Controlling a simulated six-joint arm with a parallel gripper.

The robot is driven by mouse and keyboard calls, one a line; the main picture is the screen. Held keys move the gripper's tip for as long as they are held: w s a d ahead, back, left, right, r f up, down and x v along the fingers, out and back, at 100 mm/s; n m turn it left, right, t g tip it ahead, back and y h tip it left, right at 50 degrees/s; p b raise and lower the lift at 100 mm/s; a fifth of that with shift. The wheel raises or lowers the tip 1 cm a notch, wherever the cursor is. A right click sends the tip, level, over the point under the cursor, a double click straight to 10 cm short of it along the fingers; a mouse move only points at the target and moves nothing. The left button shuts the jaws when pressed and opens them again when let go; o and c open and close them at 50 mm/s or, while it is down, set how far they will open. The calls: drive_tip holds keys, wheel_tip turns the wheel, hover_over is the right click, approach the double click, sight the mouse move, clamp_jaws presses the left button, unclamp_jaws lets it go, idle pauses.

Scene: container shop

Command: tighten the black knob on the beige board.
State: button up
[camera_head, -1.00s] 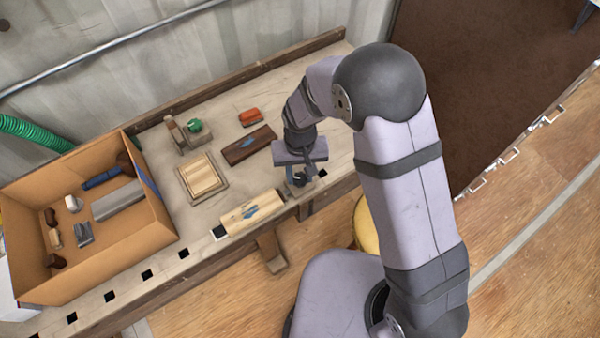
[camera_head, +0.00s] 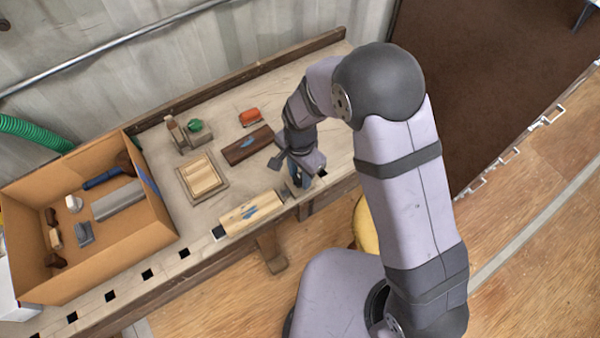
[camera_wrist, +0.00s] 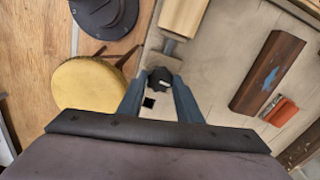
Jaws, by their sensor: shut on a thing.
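The beige board (camera_head: 252,211), with a blue mark on it, lies along the front edge of the workbench. Its end also shows at the top of the wrist view (camera_wrist: 184,14). A short rod and a small wooden block sit between that end and the black knob (camera_wrist: 160,76). My gripper (camera_wrist: 159,84) is shut on the knob, with one blue-grey finger on each side of it. In the head view my gripper (camera_head: 298,180) points down at the right end of the board, and the knob is mostly hidden by it.
A dark brown board (camera_head: 248,146) and an orange object (camera_head: 250,117) lie behind the beige board. A framed wooden piece (camera_head: 202,178) lies to the left. A cardboard box (camera_head: 118,246) with several items stands at the far left. A yellow stool (camera_wrist: 88,88) stands below the bench.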

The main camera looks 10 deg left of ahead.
sight(300, 177)
drive_tip(key=shift+m, duration=2)
drive_tip(key=o, duration=1)
drive_tip(key=shift+o, duration=0.2)
drive_tip(key=shift+r, duration=0.1)
drive_tip(key=shift+r+b, duration=0.8)
drive_tip(key=shift+r, duration=2.8)
